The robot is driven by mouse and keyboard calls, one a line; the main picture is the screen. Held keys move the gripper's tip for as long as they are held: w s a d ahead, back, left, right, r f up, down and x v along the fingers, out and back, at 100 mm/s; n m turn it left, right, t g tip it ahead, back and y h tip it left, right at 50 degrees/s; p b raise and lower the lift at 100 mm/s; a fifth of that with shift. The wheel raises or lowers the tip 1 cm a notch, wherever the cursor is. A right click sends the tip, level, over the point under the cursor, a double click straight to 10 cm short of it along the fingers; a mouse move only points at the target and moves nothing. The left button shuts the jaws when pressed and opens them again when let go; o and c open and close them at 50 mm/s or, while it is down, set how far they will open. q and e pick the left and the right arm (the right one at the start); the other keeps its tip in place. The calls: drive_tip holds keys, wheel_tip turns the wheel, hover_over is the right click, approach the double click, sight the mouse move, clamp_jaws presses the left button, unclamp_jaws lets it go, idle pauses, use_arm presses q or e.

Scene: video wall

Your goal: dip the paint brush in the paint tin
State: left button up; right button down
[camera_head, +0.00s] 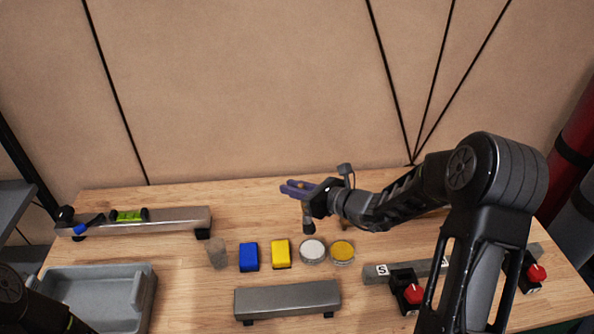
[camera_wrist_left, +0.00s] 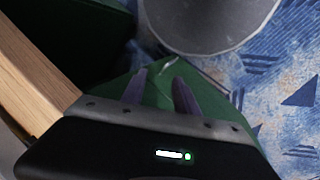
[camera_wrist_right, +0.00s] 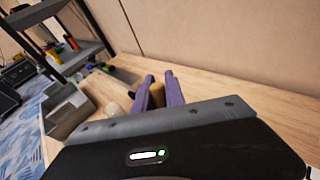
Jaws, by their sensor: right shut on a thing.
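My right gripper (camera_head: 298,189) is shut on the paint brush (camera_head: 308,221). The brush hangs down with its dark end lowest, just behind and above the white round tin (camera_head: 312,252) in the head view. A small gap shows between them. A yellow round tin (camera_head: 343,252) stands just right of the white one. In the right wrist view the purple fingers (camera_wrist_right: 158,92) close around a tan piece, probably the brush handle (camera_wrist_right: 157,95). My left gripper (camera_wrist_left: 160,92) has its fingers apart with nothing between them, low over a green surface.
A grey bar (camera_head: 287,298) lies in front.

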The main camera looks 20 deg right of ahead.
sight(308, 226)
drive_tip(key=shift+d+f, duration=0.1)
drive_tip(key=shift+d, duration=0.3)
drive_tip(key=shift+f, duration=0.1)
drive_tip(key=shift+f+b, duration=2)
drive_tip(key=shift+f, duration=0.9)
drive_tip(key=shift+s+f+g+b, duration=0.15)
drive_tip(key=shift+f+g+b, duration=0.15)
drive_tip(key=shift+f+b, duration=0.45)
idle(0.9)
drive_tip(key=shift+r, duration=0.1)
